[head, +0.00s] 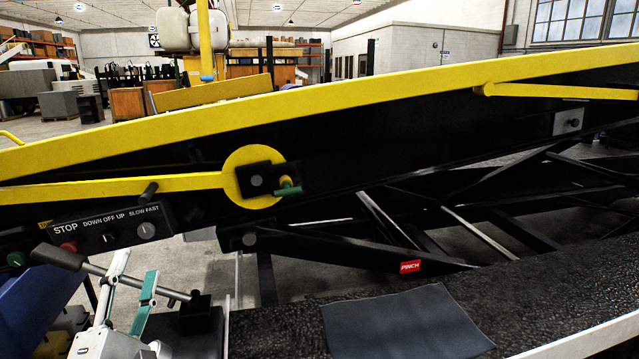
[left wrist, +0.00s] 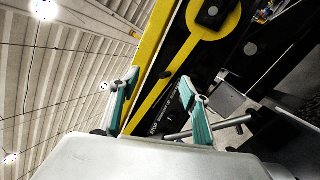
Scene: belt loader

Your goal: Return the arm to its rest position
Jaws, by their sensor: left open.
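My left gripper (head: 132,278) is at the lower left of the head view, its white and green fingers pointing up and spread apart. In the left wrist view the same gripper (left wrist: 158,88) shows two separate green-tipped fingers with nothing held between them. A grey lever rod with a black grip (head: 60,257) runs behind the fingers in the head view; whether they touch it I cannot tell. In the left wrist view the rod (left wrist: 235,122) passes behind the right finger. My right gripper is in neither view.
The control panel (head: 105,229) with a red button and knobs sits just above the gripper. The yellow-edged loader boom (head: 400,98) crosses the view. A yellow disc (head: 238,187) carries a green-handled pin (head: 289,187). A dark mat (head: 405,322) lies on the black deck (head: 275,335).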

